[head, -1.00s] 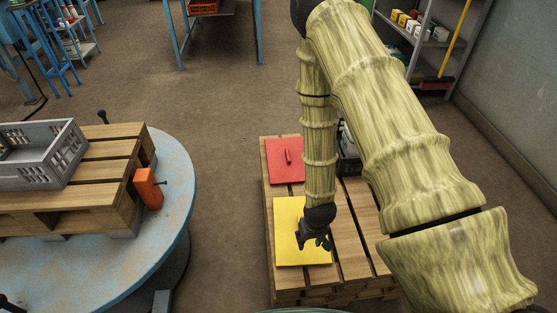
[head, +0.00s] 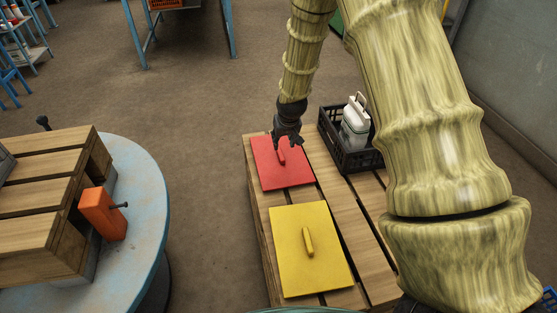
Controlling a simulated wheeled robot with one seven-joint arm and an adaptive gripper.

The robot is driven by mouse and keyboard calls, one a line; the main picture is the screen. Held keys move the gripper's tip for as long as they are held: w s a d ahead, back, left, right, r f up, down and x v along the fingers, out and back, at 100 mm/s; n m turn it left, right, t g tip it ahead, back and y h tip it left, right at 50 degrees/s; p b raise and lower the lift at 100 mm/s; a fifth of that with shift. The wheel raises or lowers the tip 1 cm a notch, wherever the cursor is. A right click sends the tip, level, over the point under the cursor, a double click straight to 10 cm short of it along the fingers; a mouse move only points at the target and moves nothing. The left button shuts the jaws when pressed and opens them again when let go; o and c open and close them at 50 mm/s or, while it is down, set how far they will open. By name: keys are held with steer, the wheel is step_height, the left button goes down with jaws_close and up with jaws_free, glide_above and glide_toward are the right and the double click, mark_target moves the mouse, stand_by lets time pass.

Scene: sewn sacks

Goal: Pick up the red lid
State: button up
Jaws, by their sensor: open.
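The red lid (head: 281,176) is a flat square plate with a raised red handle bar in its middle. It lies on the far left part of a wooden pallet (head: 336,205). My gripper (head: 287,143) points down over the far part of the red lid, close to the handle. It is open and empty. I cannot tell whether the fingertips touch the handle. The handle's far end is partly hidden by the fingers.
A yellow lid (head: 292,265) with a handle lies on the pallet nearer to me. A black crate (head: 362,160) holding a white container (head: 355,126) stands right of the red lid. A round blue table (head: 149,206) with an orange block (head: 102,214) is at left.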

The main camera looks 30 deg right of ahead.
mark_target(280, 153)
steer(key=b+x, duration=0.1)
steer(key=x, duration=0.3)
steer(key=shift+w+a+f, duration=0.1)
steer(key=shift+f, duration=0.1)
steer(key=shift+b+x, duration=1.3)
steer(key=shift+x, duration=1.8)
steer(key=shift+r, duration=0.15)
jaws_close()
